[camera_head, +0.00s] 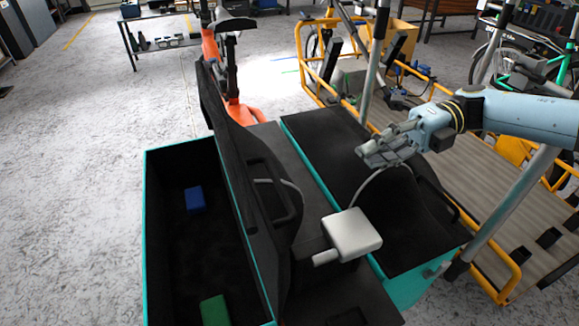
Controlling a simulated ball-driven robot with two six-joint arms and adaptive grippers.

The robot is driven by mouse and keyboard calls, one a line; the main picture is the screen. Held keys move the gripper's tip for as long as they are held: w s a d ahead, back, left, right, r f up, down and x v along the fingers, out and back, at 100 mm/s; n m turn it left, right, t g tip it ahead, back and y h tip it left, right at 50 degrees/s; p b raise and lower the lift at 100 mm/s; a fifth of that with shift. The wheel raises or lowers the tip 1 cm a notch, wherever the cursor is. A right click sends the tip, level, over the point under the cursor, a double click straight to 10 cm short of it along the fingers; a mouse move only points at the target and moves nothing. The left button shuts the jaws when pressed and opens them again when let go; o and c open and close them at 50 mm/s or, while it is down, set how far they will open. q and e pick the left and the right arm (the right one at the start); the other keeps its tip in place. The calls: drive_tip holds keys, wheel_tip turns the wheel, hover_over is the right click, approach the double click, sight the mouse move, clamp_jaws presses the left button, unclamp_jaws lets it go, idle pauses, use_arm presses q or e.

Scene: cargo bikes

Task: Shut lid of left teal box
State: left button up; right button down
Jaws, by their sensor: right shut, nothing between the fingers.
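The left teal box (148,235) stands open at the lower left, its dark inside showing. Its black lid (232,170) stands nearly upright along the box's right edge, with a dark handle (283,203) on its right-hand face. A blue block (194,200) and a green block (214,310) lie inside the box. My right gripper (369,150) is shut and empty. It is over the right teal box, to the right of the raised lid and apart from it. My left gripper is not in view.
The right teal box (405,287) has its black lid (335,150) down. A pale block-shaped part (352,234) with a curved cable sits between the boxes. A yellow-framed cargo bike (480,200) stands at right. Floor at left is clear.

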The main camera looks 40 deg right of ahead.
approach(282, 188)
drive_tip(key=x, duration=0.4)
drive_tip(key=w+f+x, duration=0.1)
drive_tip(key=x, duration=0.1)
drive_tip(key=shift+d+p, duration=0.15)
drive_tip(key=shift+p, duration=0.2)
drive_tip(key=shift+a, duration=0.3)
drive_tip(key=shift+w+a+f, duration=0.1)
drive_tip(key=shift+a, duration=0.05)
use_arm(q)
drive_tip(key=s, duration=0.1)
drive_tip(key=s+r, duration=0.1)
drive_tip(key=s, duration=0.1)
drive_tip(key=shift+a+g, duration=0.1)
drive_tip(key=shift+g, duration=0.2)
